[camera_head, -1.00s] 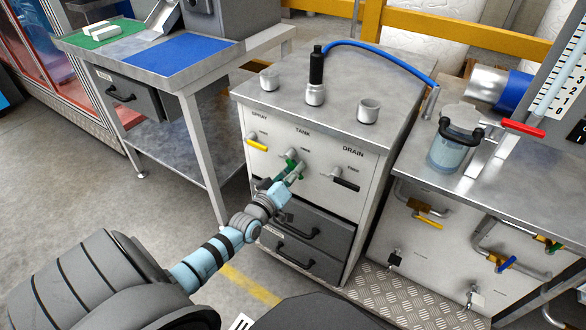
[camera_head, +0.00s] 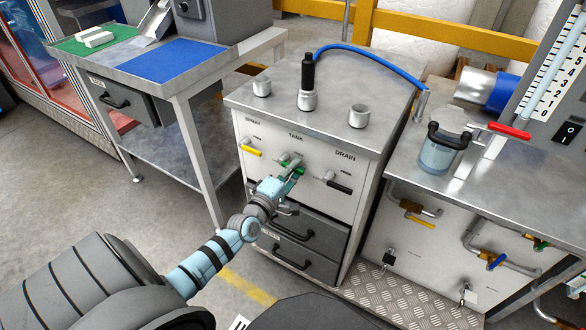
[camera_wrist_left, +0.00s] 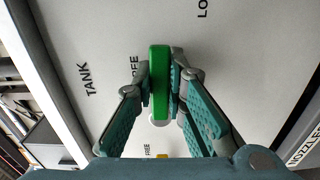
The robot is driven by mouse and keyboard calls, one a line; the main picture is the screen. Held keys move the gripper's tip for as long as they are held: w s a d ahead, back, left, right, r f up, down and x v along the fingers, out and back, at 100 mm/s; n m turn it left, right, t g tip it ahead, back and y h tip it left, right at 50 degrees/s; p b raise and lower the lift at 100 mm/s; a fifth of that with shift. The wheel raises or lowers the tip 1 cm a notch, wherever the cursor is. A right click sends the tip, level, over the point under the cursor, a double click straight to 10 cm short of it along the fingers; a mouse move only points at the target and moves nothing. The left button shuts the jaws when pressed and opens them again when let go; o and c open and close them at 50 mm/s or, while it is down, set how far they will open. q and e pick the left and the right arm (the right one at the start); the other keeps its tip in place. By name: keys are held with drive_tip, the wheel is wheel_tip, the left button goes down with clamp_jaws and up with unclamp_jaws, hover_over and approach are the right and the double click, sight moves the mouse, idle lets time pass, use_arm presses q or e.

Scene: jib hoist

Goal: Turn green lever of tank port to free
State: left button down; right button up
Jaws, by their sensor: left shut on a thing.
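The green lever (camera_head: 299,170) is on the white cabinet front, below the TANK label. My left gripper (camera_head: 290,172) reaches it from the front and hides part of it. In the left wrist view the green lever (camera_wrist_left: 159,82) stands between the two fingers (camera_wrist_left: 161,85), which are shut on its sides. There its long side runs nearly along the TANK lettering, so it lies about level across the panel. A small label beside it is partly covered by a finger. My right gripper is not in view.
A yellow lever (camera_head: 251,151) under SPRAY and a black lever (camera_head: 339,187) under DRAIN flank the green one. Drawers with black handles (camera_head: 293,233) lie below. Metal cups and a black-topped fitting (camera_head: 308,80) with a blue hose stand on top.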

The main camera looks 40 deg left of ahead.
use_arm(q)
drive_tip(key=shift+r+n, duration=0.1)
drive_tip(key=shift+n, duration=0.2)
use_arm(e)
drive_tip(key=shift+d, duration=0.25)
use_arm(q)
drive_tip(key=c, duration=1.6)
unclamp_jaws()
drive_tip(key=shift+s, duration=0.1)
drive_tip(key=s+d, duration=0.1)
drive_tip(key=s, duration=1)
drive_tip(key=shift+s+d, duration=0.25)
drive_tip(key=shift+s, duration=0.15)
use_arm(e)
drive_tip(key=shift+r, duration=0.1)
